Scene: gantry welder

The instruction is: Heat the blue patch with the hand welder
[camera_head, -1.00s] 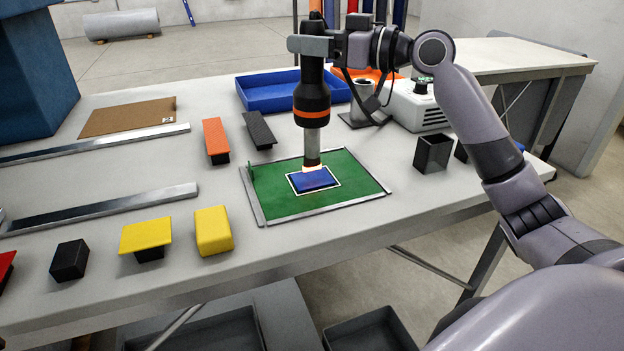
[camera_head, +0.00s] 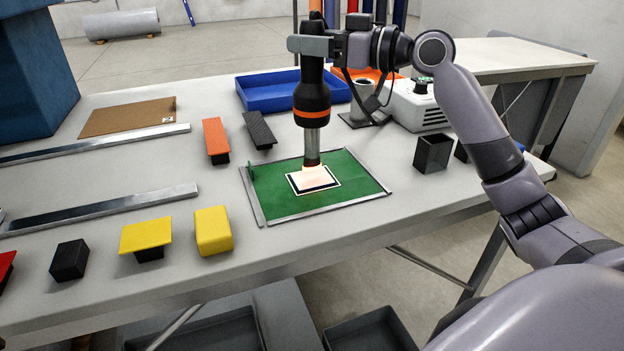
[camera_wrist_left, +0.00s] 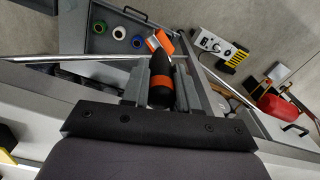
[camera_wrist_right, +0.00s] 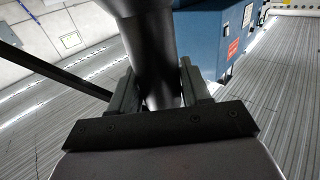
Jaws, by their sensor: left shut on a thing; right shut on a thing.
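The hand welder (camera_head: 311,100), black with an orange band and a metal nozzle, stands upright over the patch (camera_head: 314,178). The patch glows pale orange-white inside a white frame on the green board (camera_head: 353,176). The nozzle tip is at the patch's back edge; I cannot tell whether it touches. My right gripper (camera_head: 312,46) is shut around the welder's upper body. In the right wrist view the welder's dark barrel (camera_wrist_right: 150,45) is between the fingers. My left gripper (camera_wrist_left: 160,88) shows only in the left wrist view, shut on a black handle (camera_wrist_left: 160,68) with an orange band.
An orange-topped block (camera_head: 215,138), a black one (camera_head: 259,129) and yellow blocks (camera_head: 213,231) stand left of the board. A blue tray (camera_head: 275,94), a grey-white unit (camera_head: 415,106) and a dark open box (camera_head: 433,152) stand behind and right. Metal rails (camera_head: 100,209) lie at left.

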